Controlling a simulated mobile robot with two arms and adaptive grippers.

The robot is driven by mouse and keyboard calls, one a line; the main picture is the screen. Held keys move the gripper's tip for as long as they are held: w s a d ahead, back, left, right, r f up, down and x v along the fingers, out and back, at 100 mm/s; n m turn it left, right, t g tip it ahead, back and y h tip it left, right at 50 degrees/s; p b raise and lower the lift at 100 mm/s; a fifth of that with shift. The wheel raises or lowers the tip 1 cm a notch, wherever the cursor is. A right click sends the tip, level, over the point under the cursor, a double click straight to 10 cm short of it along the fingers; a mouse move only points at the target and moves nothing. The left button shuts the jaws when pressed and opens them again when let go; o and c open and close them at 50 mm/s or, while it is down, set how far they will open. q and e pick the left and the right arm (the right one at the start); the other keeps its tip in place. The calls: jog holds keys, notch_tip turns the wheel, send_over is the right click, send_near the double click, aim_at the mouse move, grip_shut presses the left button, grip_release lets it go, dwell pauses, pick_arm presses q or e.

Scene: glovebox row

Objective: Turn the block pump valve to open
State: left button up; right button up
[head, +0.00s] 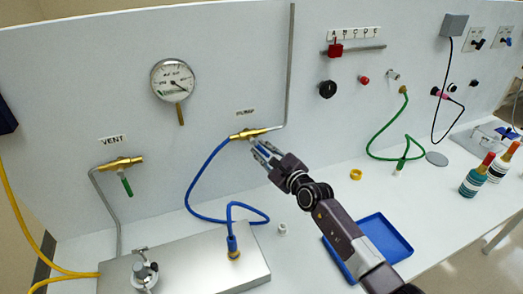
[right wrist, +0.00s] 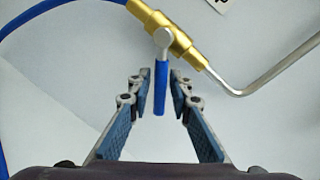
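The block pump valve (head: 250,133) is a brass body on the white back panel, under a label that seems to read PUMP. A blue hose joins its left end and a grey pipe its right end. In the right wrist view the brass body (right wrist: 176,35) runs diagonally, and its blue lever (right wrist: 160,90) points down at an angle across it. My right gripper (head: 260,151) is open just below the valve. Its fingers (right wrist: 161,100) stand either side of the lever, with visible gaps. The gripper mostly hides the lever in the head view. My left gripper is not in view.
A vent valve (head: 120,163) with a green lever is at left, and a pressure gauge (head: 172,79) is above. A metal block (head: 200,270) stands below with the blue hose (head: 192,195) looping to it. A blue tray (head: 392,238) lies beneath my right arm.

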jog(key=shift+o, duration=0.6)
jog(key=shift+s+d, duration=0.1)
jog(key=shift+s, duration=0.05)
jog(key=v, duration=1.1)
jog(key=shift+s+d, duration=0.2)
jog(key=shift+s, duration=0.15)
